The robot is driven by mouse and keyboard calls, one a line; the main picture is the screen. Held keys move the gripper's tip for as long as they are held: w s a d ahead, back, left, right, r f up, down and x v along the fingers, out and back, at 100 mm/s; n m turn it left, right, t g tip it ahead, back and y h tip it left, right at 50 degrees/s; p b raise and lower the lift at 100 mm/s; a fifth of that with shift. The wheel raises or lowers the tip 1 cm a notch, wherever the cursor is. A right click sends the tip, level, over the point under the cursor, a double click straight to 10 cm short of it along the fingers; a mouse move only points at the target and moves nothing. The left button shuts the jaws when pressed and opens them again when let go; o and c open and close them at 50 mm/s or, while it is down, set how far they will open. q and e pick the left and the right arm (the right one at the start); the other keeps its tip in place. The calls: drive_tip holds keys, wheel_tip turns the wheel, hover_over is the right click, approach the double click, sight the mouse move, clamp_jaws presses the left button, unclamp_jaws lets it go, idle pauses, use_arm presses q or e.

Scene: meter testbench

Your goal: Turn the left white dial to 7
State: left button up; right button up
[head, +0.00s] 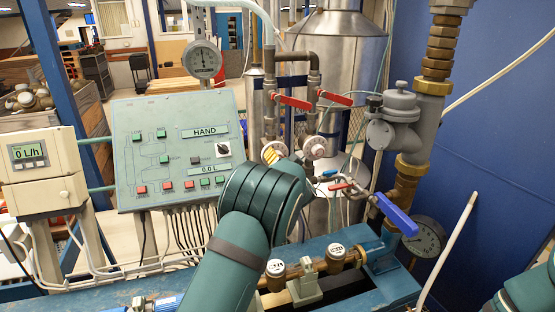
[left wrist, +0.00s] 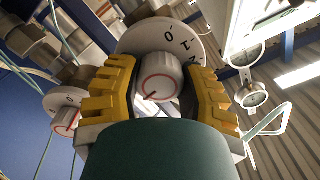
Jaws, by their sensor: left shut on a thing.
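The left white dial (left wrist: 140,38) is close in the left wrist view, with 0 and 1 readable on its disc; its other numbers are hidden or cut off. Its grey knob (left wrist: 157,77) has a red ring and a red mark at the lower left of its face. My left gripper (left wrist: 161,73) has its yellow fingers on both sides of this knob, shut on it. In the head view my left arm hides most of the left dial, and a yellow finger (head: 269,154) shows beside it. My right gripper is out of view; only part of my right arm shows at the lower right.
A second white dial (head: 315,148) is just right of the left one. Red-handled valves (head: 293,102) sit above, and a blue-handled valve (head: 396,213) is at the right. A green control panel (head: 130,185) stands to the left. Pipes crowd the space around the dials.

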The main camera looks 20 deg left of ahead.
use_arm(q)
drive_tip(key=o, duration=1.2)
drive_tip(key=shift+o, duration=0.2)
drive_tip(key=v, duration=1.2)
drive_tip(key=shift+f, duration=0.1)
